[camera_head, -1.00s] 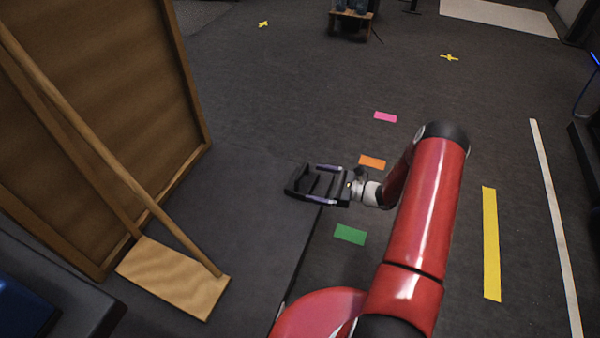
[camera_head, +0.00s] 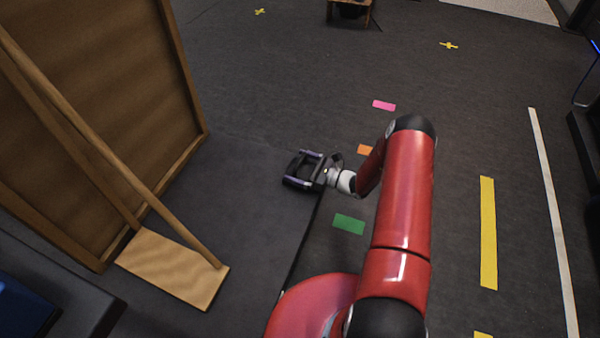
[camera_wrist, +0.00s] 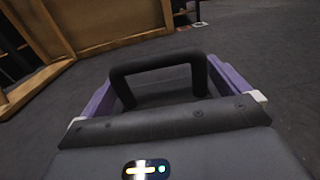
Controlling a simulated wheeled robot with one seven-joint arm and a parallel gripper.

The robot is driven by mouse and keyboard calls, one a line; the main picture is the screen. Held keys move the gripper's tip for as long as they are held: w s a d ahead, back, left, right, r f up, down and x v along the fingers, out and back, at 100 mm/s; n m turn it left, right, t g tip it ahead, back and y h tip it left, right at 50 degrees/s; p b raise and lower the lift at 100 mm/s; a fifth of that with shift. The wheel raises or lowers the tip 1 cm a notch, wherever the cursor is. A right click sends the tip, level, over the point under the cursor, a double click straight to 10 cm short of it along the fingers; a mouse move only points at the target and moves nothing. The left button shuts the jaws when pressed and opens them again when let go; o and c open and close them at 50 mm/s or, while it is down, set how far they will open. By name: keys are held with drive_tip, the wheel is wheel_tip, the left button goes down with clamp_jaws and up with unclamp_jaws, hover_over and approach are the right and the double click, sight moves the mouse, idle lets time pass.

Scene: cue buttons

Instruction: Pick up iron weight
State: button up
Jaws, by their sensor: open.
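The iron weight (camera_head: 292,163) appears as a small black frame-like shape at the left end of my gripper in the head view. In the wrist view its black, squared handle (camera_wrist: 157,66) stands upright between my two purple fingers. My gripper (camera_head: 300,169) is open, with one finger on each side of the handle. In the wrist view my gripper (camera_wrist: 163,88) leaves dark space between fingers and handle; contact cannot be told. The weight's lower part is hidden behind my gripper's dark body.
A large wooden board (camera_head: 100,110) stands at the left, with slanted poles rising from a flat wooden piece (camera_head: 172,268) on the floor. Green (camera_head: 349,224), orange and pink floor markers lie near my arm. Open dark floor spreads beyond, with a small stand (camera_head: 350,12) far back.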

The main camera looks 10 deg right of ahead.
drive_tip(key=shift+c, duration=0.4)
drive_tip(key=c, duration=1.7)
drive_tip(key=shift+w+r, duration=0.1)
drive_tip(key=shift+r, duration=0.1)
